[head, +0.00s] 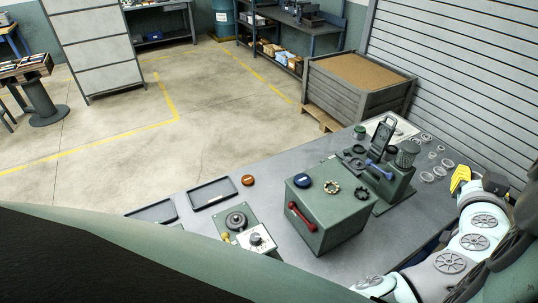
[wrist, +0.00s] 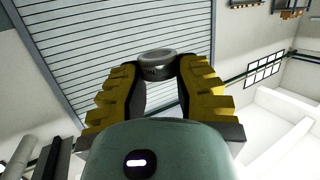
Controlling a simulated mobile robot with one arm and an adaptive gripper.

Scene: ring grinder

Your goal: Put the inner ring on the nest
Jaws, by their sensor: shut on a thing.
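My gripper (wrist: 157,72) has yellow fingers and is shut on a grey metal ring (wrist: 157,58), held between the fingertips in the wrist view. In the head view my gripper (head: 460,179) is at the right, above the far right edge of the workbench; the ring in it cannot be made out there. A green fixture with a round dark seat (head: 237,221) lies at the front of the bench, well left of my gripper. A green machine with a blue handle (head: 379,171) stands nearer to my gripper. I cannot tell for certain which part is the nest.
A green box with a red handle (head: 325,226) stands mid-bench, with small round parts on top. Several clear rings (head: 427,177) lie at the back right of the bench. Two dark trays (head: 211,193) lie at the left. A wooden crate (head: 350,96) stands behind the bench.

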